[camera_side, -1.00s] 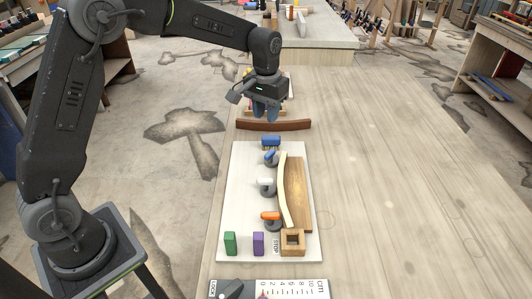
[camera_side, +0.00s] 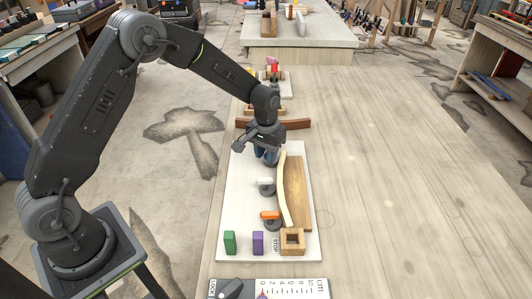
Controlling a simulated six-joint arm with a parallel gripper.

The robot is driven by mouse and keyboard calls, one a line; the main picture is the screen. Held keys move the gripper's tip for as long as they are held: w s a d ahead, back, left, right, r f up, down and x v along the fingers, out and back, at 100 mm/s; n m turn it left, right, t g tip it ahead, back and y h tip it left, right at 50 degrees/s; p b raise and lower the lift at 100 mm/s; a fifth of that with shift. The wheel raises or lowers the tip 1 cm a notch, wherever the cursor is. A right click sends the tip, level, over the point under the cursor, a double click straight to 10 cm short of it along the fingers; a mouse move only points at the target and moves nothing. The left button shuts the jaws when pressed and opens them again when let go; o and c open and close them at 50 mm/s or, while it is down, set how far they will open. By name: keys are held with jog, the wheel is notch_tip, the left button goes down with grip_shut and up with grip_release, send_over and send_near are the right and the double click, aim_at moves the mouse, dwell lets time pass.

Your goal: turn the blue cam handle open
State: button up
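My gripper (camera_side: 267,160) points down at the upper part of the white board (camera_side: 243,200). Its fingers cover the spot of the blue cam handle, which is hidden from this side, so I cannot tell whether they touch it. The finger gap is too small to read. Below it on the board are the white cam handle (camera_side: 265,182) and the orange cam handle (camera_side: 270,215). To their right, a pale curved strip (camera_side: 284,190) runs along the curved edge of a brown wooden form (camera_side: 298,195).
A dark red-brown curved bar (camera_side: 297,124) lies behind the board. A green block (camera_side: 230,242), a purple block (camera_side: 258,243) and a square wooden block with a hole (camera_side: 292,248) stand at the board's near end. A scale panel (camera_side: 300,287) lies in front. The table (camera_side: 400,190) is clear to the right.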

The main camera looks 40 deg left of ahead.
jog(key=shift+f, duration=0.1)
grip_shut()
dwell(0.4)
jog(key=n, duration=0.3)
jog(key=shift+w+d+n, duration=0.1)
jog(key=shift+d+n, duration=0.15)
jog(key=shift+n, duration=0.05)
jog(key=shift+w+d+n, duration=0.15)
jog(key=shift+n, duration=1.25)
grip_release()
